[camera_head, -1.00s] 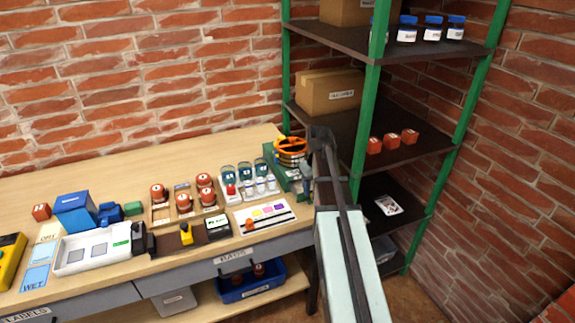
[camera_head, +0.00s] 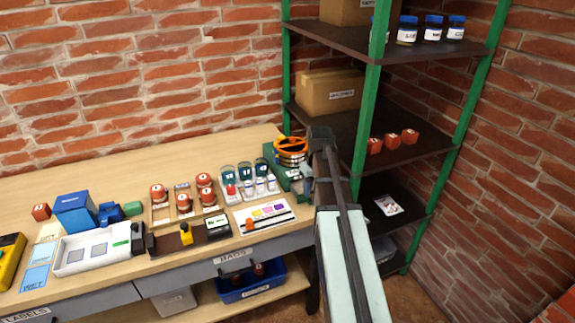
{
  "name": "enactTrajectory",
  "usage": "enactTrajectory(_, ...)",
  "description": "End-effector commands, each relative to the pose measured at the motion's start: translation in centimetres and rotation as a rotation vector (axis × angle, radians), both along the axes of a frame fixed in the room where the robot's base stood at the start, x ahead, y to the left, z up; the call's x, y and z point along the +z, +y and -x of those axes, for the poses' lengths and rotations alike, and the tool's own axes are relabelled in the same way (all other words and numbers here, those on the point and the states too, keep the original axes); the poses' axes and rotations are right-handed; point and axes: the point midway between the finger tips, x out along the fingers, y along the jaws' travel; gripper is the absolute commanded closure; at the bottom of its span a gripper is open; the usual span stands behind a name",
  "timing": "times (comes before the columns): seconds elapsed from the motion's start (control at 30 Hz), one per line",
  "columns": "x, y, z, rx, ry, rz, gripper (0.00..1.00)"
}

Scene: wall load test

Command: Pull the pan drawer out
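No drawer that I can read as a pan drawer shows. Two grey drawer fronts run under the bench edge, both shut: one with a label that seems to read BAGS (camera_head: 238,258), and one marked LABELS (camera_head: 30,314) at the lower left. My arm rises from the bottom at right of centre to the bench's right end. My gripper (camera_head: 305,184) is small and partly hidden there, beside a green device with an orange wheel (camera_head: 291,150). I cannot tell whether its fingers are open or touching the device.
The wooden bench (camera_head: 110,180) carries a white scale-like unit (camera_head: 97,250), red-lidded jars in a wooden rack (camera_head: 184,204) and a colour-marked card (camera_head: 265,215). A blue bin (camera_head: 250,284) stands on the shelf below. A green-posted rack (camera_head: 365,130) stands close behind my arm.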

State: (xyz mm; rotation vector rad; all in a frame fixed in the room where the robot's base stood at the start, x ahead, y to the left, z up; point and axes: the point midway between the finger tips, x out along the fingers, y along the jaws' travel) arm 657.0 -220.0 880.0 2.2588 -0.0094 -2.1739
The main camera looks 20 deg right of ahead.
Motion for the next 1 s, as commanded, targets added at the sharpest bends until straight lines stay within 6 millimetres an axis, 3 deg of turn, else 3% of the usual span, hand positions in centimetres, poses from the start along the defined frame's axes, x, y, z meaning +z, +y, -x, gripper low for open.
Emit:
enactTrajectory(0.03,-1.7,0.3,1.2,0.004,0.043,-0.005,0.51)
enactTrajectory(1.0,4.7,0.1,0.5,-0.001,0.032,-0.007,0.51)
